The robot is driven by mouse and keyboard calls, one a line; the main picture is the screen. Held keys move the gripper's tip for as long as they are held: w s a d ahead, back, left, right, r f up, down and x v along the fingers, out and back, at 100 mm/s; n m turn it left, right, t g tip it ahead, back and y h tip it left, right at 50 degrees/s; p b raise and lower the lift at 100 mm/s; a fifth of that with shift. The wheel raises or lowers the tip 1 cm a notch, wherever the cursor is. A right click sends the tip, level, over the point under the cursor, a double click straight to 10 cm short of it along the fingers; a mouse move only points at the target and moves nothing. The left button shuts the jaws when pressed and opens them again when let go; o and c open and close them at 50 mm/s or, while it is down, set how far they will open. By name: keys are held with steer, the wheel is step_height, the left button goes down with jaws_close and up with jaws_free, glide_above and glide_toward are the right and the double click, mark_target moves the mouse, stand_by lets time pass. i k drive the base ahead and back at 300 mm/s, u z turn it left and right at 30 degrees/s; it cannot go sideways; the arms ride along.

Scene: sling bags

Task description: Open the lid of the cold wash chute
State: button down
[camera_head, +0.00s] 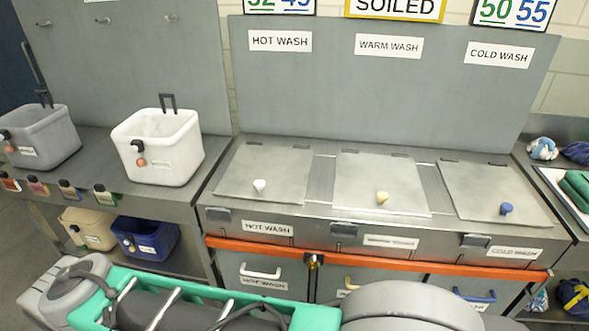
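The cold wash chute lid (493,193) is a flat grey metal plate with a blue knob (506,208) near its front edge. It lies shut on the right of the steel counter, below the "COLD WASH" sign (499,54). A second "COLD WASH" label (514,252) is on the counter's front face under it. Dark hinges show along the lid's back edge. Parts of my own arm or body fill the bottom edge of the head view. I cannot make out my gripper's fingers.
The warm wash lid (380,181) with a cream knob and the hot wash lid (262,172) with a white knob are also shut. An orange rail (380,262) runs along the counter front above drawers. A white bin (158,147) and grey bin (42,134) stand left.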

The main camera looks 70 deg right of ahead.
mark_target(492, 193)
steer(key=z, duration=5.15)
steer(key=i, duration=0.55)
steer(key=u, duration=2.4)
